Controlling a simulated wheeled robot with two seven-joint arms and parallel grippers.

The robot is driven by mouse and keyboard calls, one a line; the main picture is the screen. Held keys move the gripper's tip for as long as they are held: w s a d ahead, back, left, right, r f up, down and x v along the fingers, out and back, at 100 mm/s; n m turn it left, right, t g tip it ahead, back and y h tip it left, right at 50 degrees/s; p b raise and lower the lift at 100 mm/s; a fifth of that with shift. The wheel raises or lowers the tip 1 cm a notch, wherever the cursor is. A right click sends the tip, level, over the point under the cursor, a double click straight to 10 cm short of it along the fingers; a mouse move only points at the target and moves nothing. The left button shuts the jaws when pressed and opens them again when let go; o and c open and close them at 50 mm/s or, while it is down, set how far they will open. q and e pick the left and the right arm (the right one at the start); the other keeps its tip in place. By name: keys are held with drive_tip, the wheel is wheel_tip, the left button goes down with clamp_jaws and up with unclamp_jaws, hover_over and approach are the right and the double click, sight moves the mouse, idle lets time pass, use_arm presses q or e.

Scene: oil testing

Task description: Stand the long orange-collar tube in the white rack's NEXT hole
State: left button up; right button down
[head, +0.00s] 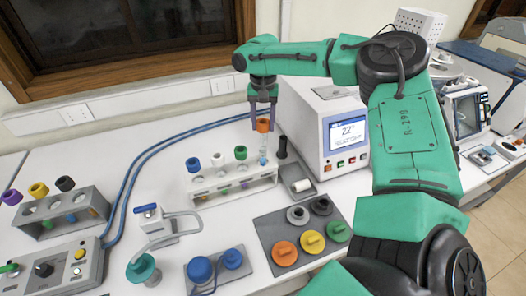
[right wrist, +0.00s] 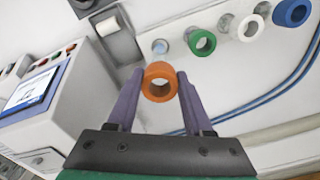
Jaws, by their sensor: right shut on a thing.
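My right gripper (head: 262,112) points down, shut on the long orange-collar tube (head: 263,126) just below its collar. In the right wrist view the orange collar (right wrist: 160,82) sits between the two purple fingertips. The clear tube hangs upright over the right part of the white rack (head: 232,186). I cannot tell whether its lower end is in a hole or just above it. To its left the rack holds tubes with green (head: 240,153), white (head: 218,160) and blue (head: 193,165) collars. My left gripper is not in view.
A black-topped piece (head: 282,147) stands close by the rack's right end. A white display unit (head: 325,130) stands to the right. A grey rack (head: 65,212) with several collared tubes stands at left. A grey mat (head: 300,258) with coloured caps lies in front.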

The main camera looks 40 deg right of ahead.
sight(263, 144)
drive_tip(key=shift+f+b, duration=0.85)
drive_tip(key=shift+f, duration=1.05)
drive_tip(key=shift+f+b, duration=1.2)
drive_tip(key=shift+f, duration=0.75)
drive_tip(key=shift+f+b, duration=0.5)
drive_tip(key=shift+f, duration=0.1)
drive_tip(key=shift+c, duration=1.1)
unclamp_jaws()
drive_tip(key=shift+r, duration=0.15)
